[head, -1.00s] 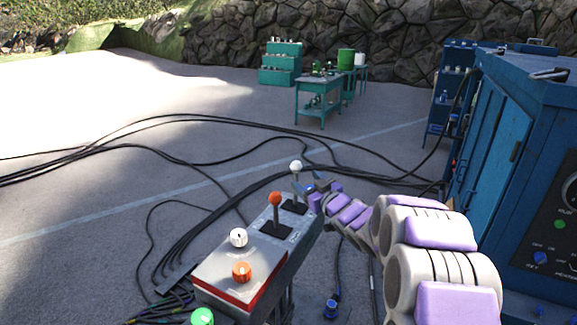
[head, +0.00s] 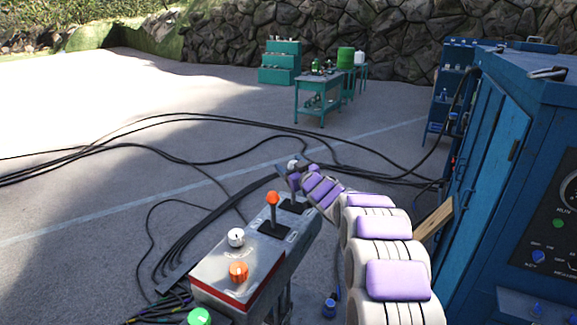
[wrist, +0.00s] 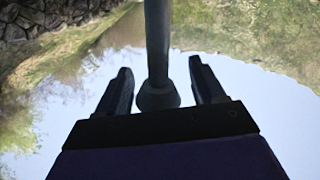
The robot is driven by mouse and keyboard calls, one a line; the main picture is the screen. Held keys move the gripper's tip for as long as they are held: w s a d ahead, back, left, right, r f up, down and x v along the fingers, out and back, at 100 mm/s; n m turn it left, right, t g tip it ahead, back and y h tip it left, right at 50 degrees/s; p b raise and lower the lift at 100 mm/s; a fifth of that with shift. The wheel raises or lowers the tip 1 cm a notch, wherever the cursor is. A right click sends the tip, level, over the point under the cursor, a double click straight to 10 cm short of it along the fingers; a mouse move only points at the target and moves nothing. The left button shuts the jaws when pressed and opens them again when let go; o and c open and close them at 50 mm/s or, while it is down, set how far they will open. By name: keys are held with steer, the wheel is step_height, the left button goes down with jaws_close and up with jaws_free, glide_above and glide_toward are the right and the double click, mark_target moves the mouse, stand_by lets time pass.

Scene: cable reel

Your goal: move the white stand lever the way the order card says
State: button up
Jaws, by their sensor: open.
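The white stand lever's pale knob (head: 292,164) shows at the far end of the control stand (head: 240,275). My gripper (head: 294,180) is right at this lever and hides most of its shaft. In the wrist view, a grey shaft (wrist: 157,45) with a flared end stands between the two dark fingers of my gripper (wrist: 164,90). The fingers are open, with a visible gap on each side of the shaft. The orange-knobbed lever (head: 272,198) stands nearer on the same stand. I cannot make out an order card in these views.
The stand also carries a white knob (head: 236,237), an orange knob (head: 239,271) and a green button (head: 199,317). Black cables (head: 190,150) cross the ground. A blue cabinet (head: 500,150) stands close at right. Green work tables (head: 318,84) are far back.

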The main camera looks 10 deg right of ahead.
steer(key=shift+w+d, duration=0.1)
steer(key=shift+d, duration=0.5)
steer(key=shift+a, duration=0.8)
steer(key=c, duration=0.5)
steer(key=shift+d, duration=0.1)
steer(key=c, duration=0.3)
steer(key=shift+d, duration=0.3)
steer(key=c, duration=0.3)
steer(key=shift+a, duration=0.1)
jaws_close()
